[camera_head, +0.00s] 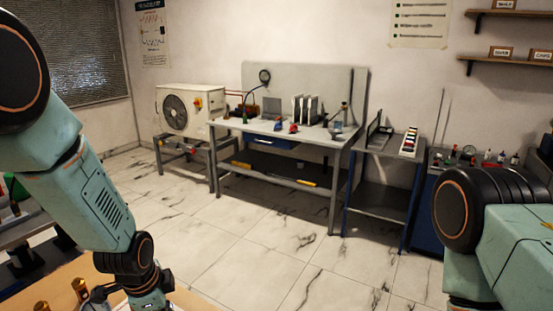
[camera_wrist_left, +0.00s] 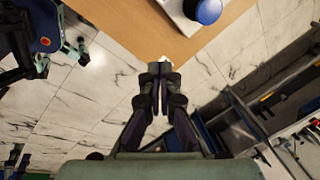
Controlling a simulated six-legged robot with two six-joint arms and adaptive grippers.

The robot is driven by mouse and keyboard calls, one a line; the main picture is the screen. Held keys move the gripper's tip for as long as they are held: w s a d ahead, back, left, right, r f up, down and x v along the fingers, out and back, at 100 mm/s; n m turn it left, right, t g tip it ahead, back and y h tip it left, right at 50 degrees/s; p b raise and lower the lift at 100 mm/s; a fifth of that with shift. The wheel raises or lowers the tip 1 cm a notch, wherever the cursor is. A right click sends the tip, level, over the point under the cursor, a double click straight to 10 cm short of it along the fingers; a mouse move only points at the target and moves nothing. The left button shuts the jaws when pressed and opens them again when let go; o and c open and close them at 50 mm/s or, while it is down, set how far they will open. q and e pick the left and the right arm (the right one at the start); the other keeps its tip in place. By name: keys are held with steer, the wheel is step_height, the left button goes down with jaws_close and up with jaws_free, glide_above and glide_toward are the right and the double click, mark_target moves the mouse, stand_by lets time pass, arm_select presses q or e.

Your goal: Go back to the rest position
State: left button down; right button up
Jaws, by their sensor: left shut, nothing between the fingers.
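My left gripper (camera_wrist_left: 159,88) shows in the left wrist view with its fingers together and nothing between them. It is above the floor, beside the edge of a wooden tabletop (camera_wrist_left: 150,22). In the head view my left arm comes in from the left and goes down past the bottom edge, so the left gripper is hidden there. Part of my right arm is at the right edge of the head view. My right gripper is out of view.
The tabletop (camera_head: 62,297) holds brass-coloured fittings (camera_head: 80,286). In the wrist view a blue round cap (camera_wrist_left: 207,11) sits on a pale block. A workbench (camera_head: 290,133), a fan unit (camera_head: 188,108) and a side table (camera_head: 385,150) stand along the wall. The tiled floor (camera_head: 260,235) between is clear.

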arm_select(q)
steer(key=s+f+n+g+b, duration=0.3)
steer(key=s+f+n+b, duration=1.1)
steer(key=s+f, duration=1.4)
steer(key=s, duration=0.3)
steer(key=shift+s+d+f+n, duration=0.2)
steer(key=shift+d+n, duration=0.1)
steer(key=shift+d, duration=0.1)
steer(key=shift+r, duration=0.1)
